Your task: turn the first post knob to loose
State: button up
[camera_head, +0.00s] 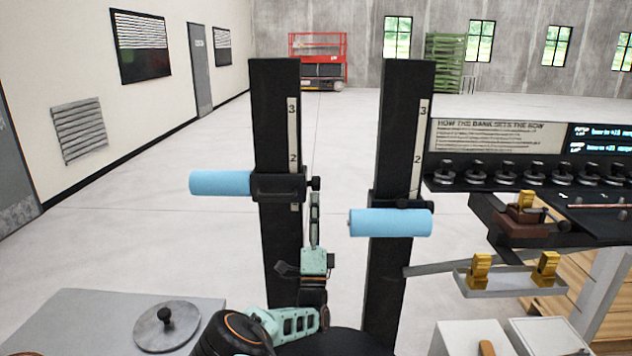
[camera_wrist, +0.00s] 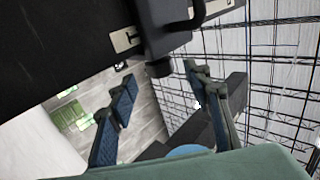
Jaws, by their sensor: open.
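Two black upright posts stand side by side in the head view, the left post (camera_head: 276,120) and the right post (camera_head: 405,120), each with a number strip. A black collar (camera_head: 279,187) on the left post carries a blue foam roller (camera_head: 221,183) and a small dark knob (camera_head: 315,183) on its right side. The right post carries another blue roller (camera_head: 390,222). My gripper (camera_head: 315,205) points up just below the left post's knob. In the wrist view, my gripper (camera_wrist: 159,80) is open, with the dark knob (camera_wrist: 158,69) between and beyond its fingertips; contact cannot be told.
A grey-topped surface (camera_head: 80,310) with a round metal disc (camera_head: 167,326) is at lower left. At right stand a rack of dark knobbed weights (camera_head: 505,178) and a tray with brass blocks (camera_head: 510,283). Open floor lies behind.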

aim_at(316, 182)
jog(key=x, duration=0.7)
jog(key=shift+p, duration=0.4)
jog(key=c, duration=1.2)
